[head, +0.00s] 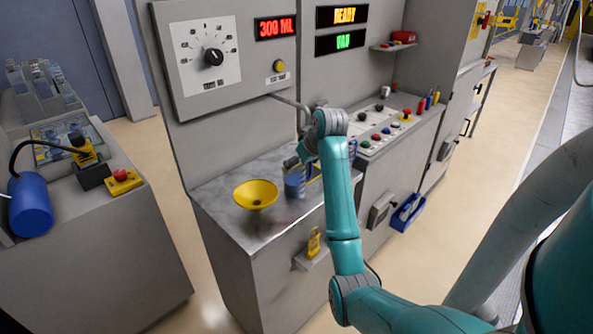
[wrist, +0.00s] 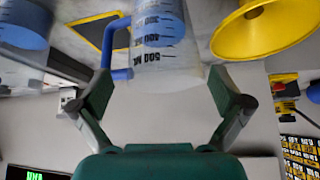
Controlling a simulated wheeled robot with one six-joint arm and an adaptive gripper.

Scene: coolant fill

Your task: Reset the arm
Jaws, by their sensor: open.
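My gripper (head: 294,160) is at the end of my teal arm, over the metal counter (head: 240,232) below the dispenser panel. In the wrist view my gripper (wrist: 166,95) has its two fingers spread wide apart. A clear measuring jug (wrist: 165,55) with printed marks and a blue handle (wrist: 122,45) is just beyond and partly between the fingers. I see no finger touching it. In the head view the jug (head: 295,187) stands on the counter, bluish and partly hidden by my gripper and arm.
A yellow funnel (head: 256,195) is on the counter left of the jug. A pipe (head: 290,102) reaches out above my gripper. A button console (head: 385,127) is on the right.

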